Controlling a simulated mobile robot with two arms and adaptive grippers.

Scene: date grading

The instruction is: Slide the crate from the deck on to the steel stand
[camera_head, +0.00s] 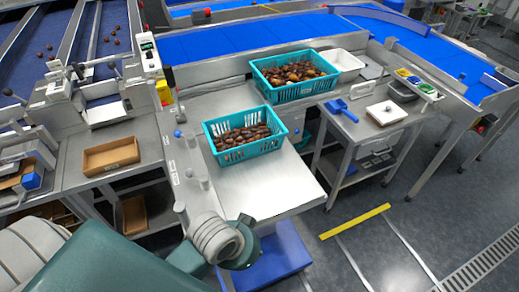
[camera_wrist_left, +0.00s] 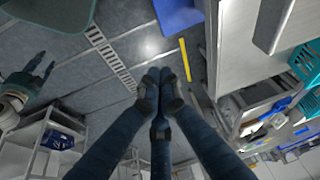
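A teal slotted crate (camera_head: 246,153) full of brown dates sits upright at the back of a bright steel top (camera_head: 270,190) in the head view. A second teal crate (camera_head: 300,91) of dates sits behind it, to the right. Which surface is the deck and which the stand is not certain. My left gripper (camera_wrist_left: 160,88) has its dark fingers drawn together above the floor, with nothing seen between them. My right gripper (camera_wrist_left: 40,68) shows at the left of the wrist view, fingers spread and empty. Neither gripper's fingers show clearly in the head view. No gripper touches a crate.
Upright posts (camera_head: 194,150) line the steel top's left edge. A cart at right holds a blue scoop (camera_head: 342,108) and a white lidded tray (camera_head: 387,113). A blue bin (camera_head: 284,250) stands low in front. The floor by the yellow stripe (camera_head: 355,221) is clear.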

